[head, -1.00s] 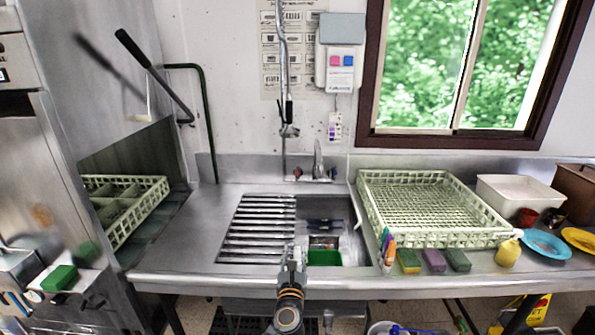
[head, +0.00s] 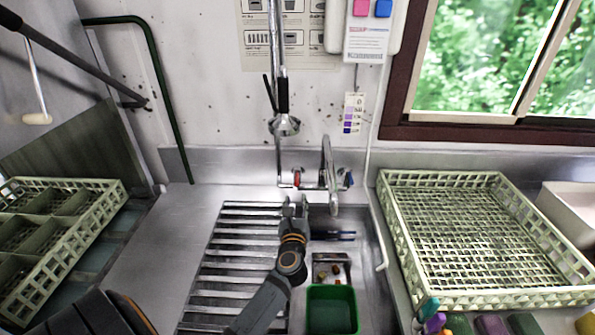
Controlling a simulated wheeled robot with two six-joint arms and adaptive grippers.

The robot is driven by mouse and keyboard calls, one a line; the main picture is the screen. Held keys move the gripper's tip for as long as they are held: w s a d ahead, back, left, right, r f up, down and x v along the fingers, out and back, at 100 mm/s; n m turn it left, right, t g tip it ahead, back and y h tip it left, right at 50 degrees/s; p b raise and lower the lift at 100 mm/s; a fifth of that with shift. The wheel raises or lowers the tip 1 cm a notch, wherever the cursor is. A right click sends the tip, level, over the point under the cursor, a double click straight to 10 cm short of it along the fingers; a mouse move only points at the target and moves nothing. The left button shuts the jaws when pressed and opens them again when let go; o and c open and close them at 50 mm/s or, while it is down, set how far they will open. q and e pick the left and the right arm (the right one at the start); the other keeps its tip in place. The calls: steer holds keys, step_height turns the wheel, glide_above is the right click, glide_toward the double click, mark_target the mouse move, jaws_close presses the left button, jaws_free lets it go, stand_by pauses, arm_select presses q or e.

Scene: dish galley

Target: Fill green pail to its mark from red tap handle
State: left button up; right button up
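The red tap handle (head: 297,178) is on the left of the wall tap, behind the sink. A blue handle (head: 348,177) is on its right. The metal spout (head: 329,170) comes forward between them; I see no clear stream of water. The green pail (head: 332,293) stands in the sink basin, in front of the spout, cut by the lower picture edge. Its mark cannot be made out. My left gripper (head: 294,205) is just in front of and below the red handle, with no clear contact. Its finger opening is too small to tell. My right gripper is not in view.
A slatted drainboard (head: 235,255) lies left of the pail. A strainer tray with scraps (head: 331,268) is behind the pail. A spray head (head: 285,125) hangs above the tap. A pale dish rack (head: 470,230) fills the right counter; another rack (head: 60,235) is at left.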

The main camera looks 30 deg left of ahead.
mark_target(297, 181)
arm_select(q)
steer(key=x, duration=0.3)
steer(key=p+x, duration=0.1)
steer(key=shift+w+a+r, duration=0.25)
steer(key=shift+r, duration=0.15)
steer(key=x, duration=0.3)
steer(key=shift+w+f, duration=0.2)
steer(key=shift+w+a, duration=0.2)
steer(key=shift+w, duration=0.15)
steer(key=shift+w+a+r, duration=0.1)
steer(key=shift+w, duration=0.1)
steer(key=shift+a, duration=0.1)
steer(key=shift+c, duration=0.7)
steer(key=c, duration=0.5)
jaws_close()
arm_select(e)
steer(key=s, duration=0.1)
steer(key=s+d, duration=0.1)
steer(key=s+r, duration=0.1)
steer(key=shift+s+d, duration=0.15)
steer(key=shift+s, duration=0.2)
